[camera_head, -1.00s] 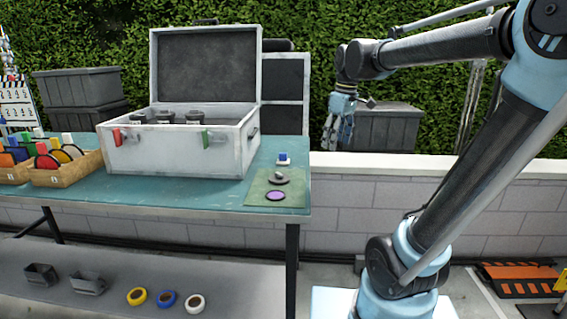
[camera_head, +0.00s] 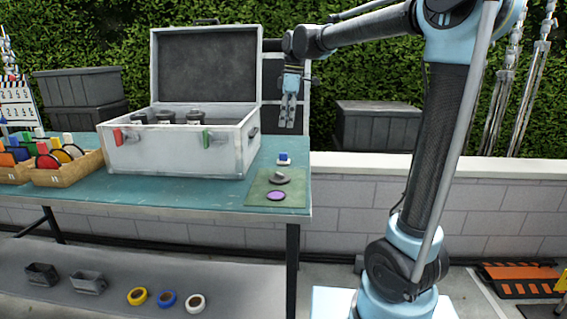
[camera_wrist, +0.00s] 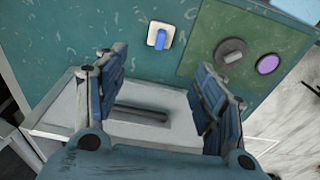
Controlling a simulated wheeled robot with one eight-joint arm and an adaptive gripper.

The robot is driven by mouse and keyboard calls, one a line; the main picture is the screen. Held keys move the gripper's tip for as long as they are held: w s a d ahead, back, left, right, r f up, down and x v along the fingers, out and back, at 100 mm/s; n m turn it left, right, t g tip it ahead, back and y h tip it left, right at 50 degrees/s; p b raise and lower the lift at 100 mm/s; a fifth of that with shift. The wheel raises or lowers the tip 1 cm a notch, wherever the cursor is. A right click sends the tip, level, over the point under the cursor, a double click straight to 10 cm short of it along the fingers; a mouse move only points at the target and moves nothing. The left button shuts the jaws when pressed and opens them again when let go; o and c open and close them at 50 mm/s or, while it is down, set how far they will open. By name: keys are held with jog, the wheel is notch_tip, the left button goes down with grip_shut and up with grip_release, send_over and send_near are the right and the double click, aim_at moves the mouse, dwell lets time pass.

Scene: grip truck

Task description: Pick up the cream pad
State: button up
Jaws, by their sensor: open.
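The cream pad (camera_head: 280,163) is a small pale square with a blue block on top. It lies on the teal table near the right end, right of the big case. It also shows in the wrist view (camera_wrist: 169,32), just beyond my fingertips. My gripper (camera_head: 287,122) hangs fingers down above the table, higher than the pad. In the wrist view my gripper (camera_wrist: 162,65) is open and empty, its two blue fingers wide apart, with the pad ahead of the gap between them. Nothing hides the pad.
A white open case (camera_head: 180,155) stands close left of the pad; its side handle (camera_wrist: 140,113) shows between my fingers. A green mat (camera_head: 262,198) in front bears a grey knob (camera_head: 280,177) and a purple disc (camera_head: 276,196). Baskets of coloured discs (camera_head: 65,175) stand left.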

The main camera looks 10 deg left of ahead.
aim_at(284, 154)
jog(key=f, duration=0.4)
jog(key=a+f, duration=0.1)
jog(key=f, duration=0.9)
jog(key=shift+a, duration=0.2)
jog(key=c, duration=1.1)
jog(key=shift+r, duration=0.15)
jog(key=shift+c, duration=0.2)
notch_tip(284, 154, up, 10)
jog(key=shift+f, duration=0.1)
